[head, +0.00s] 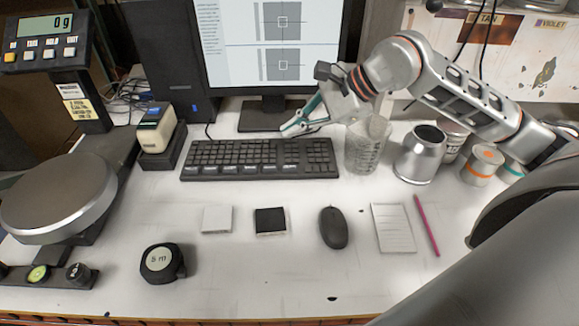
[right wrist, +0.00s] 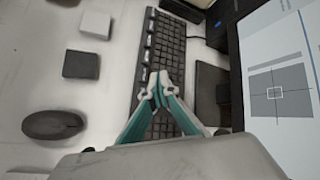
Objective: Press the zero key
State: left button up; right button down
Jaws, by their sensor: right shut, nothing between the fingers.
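The scale's display head (head: 45,42) is at the top left of the head view and reads 0 g. A row of several small keys sits below its screen. The leftmost key (head: 10,57) has an orange label too small to read surely; the others look like TARE, HOLD and UNIT. My right gripper (head: 287,131) is shut and empty, above the back right part of the black keyboard (head: 258,171), far to the right of the display head. In the right wrist view its fingertips (right wrist: 158,82) meet over the keyboard (right wrist: 165,50). My left gripper is not in view.
The round scale plate (head: 58,197) stands at the left. A label device (head: 157,129) and a dark tower (head: 165,60) lie between my gripper and the display head. The monitor (head: 275,40) is behind; a beaker (head: 367,148) and metal cup (head: 421,156) stand at right.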

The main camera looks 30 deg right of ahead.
aim_at(293, 167)
notch_tip(293, 167, down, 8)
jog(key=b, duration=0.5)
jog(key=shift+f, duration=0.15)
dwell(0.3)
dwell(0.8)
jog(key=shift+f+b, duration=0.4)
jog(key=shift+b, duration=0.1)
